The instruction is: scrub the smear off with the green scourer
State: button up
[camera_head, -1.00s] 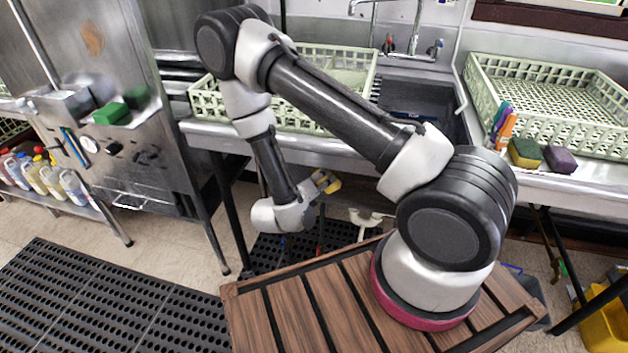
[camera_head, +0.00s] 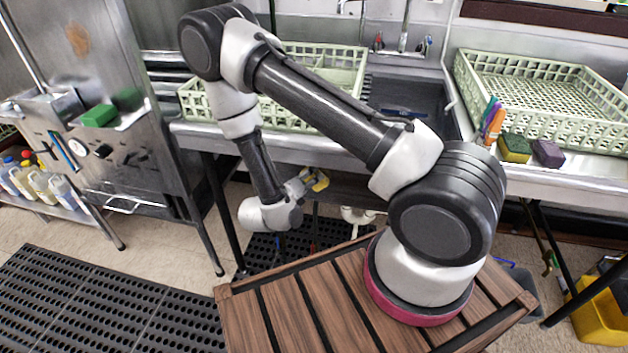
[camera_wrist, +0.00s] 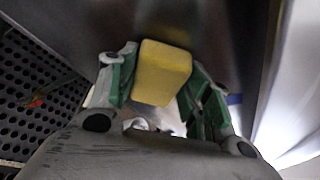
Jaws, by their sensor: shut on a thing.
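My gripper (camera_head: 309,184) is low in front of the sink counter, below its edge. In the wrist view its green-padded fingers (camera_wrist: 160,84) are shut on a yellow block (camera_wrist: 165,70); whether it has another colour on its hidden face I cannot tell. The block also shows in the head view (camera_head: 320,182). A plain green block (camera_head: 99,115), which looks like a scourer, lies on the small ledge of the steel machine at the left. A brownish smear (camera_head: 78,40) is on the machine's upright steel front, above that ledge. My gripper is well apart from both.
The counter holds pale green racks (camera_head: 340,60) (camera_head: 545,95), a yellow sponge with a dark top (camera_head: 514,148), a purple sponge (camera_head: 548,153) and upright markers (camera_head: 492,122). Bottles (camera_head: 40,182) stand low at left. A black mat (camera_head: 90,305) covers open floor.

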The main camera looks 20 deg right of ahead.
jog(key=shift+w+a, duration=0.75)
jog(key=shift+a, duration=0.25)
jog(key=shift+w+a, duration=0.75)
jog(key=shift+a, duration=0.3)
jog(key=shift+w+a, duration=0.75)
jog(key=shift+a, duration=0.25)
jog(key=shift+s+a, duration=0.55)
jog(key=shift+s, duration=0.25)
jog(key=shift+s+a, duration=0.6)
jog(key=shift+s, duration=0.25)
jog(key=shift+s+a, duration=0.55)
jog(key=shift+s, duration=0.25)
jog(key=shift+s+a, duration=0.45)
jog(key=shift+s, duration=0.2)
jog(key=shift+s+a, duration=0.45)
jog(key=shift+s, duration=0.15)
